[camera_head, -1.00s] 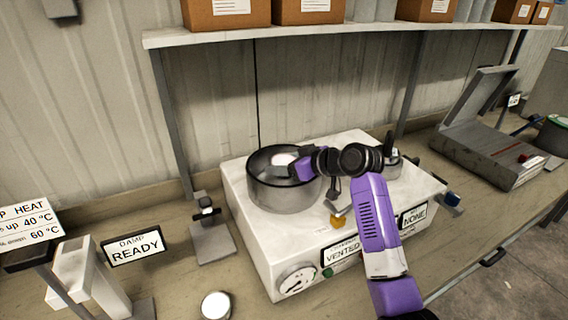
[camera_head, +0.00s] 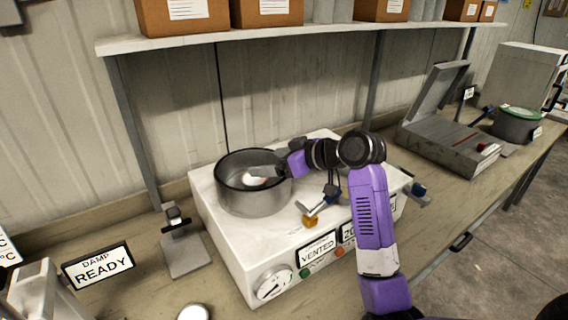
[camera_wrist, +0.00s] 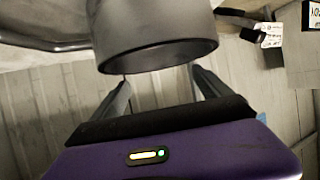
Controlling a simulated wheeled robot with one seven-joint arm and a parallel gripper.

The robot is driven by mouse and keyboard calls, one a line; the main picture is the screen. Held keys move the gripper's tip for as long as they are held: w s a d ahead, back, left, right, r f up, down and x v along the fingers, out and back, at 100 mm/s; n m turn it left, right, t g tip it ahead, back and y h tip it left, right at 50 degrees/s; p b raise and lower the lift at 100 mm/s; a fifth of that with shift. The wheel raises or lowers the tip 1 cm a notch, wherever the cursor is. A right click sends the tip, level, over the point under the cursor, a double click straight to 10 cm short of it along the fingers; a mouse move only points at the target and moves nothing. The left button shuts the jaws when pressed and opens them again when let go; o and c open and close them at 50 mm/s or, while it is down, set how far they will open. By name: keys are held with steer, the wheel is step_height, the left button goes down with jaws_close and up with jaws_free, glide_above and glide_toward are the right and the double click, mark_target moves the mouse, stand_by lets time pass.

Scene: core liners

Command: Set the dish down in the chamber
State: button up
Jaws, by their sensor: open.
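The chamber (camera_head: 240,203) is a round grey pot with a dark rim on top of the white machine. The dish (camera_head: 254,182) shows as a small pale disc inside the chamber, partly covered by my gripper (camera_head: 268,171). My gripper reaches over the rim from the right and is open around or just beside the dish; whether they touch cannot be told. In the wrist view, the two fingers (camera_wrist: 162,88) are spread apart. Whether the dish rests on the chamber floor is hidden.
The white machine (camera_head: 240,245) carries a gauge, a VENTED sign (camera_head: 318,248) and a small valve handle (camera_head: 322,208) close to my arm. A shelf (camera_head: 290,32) with boxes runs above. An open grey case (camera_head: 450,140) stands right. A READY sign (camera_head: 98,265) stands left.

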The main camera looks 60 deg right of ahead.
steer(key=shift+b+v, duration=0.3)
steer(key=shift+v, duration=2)
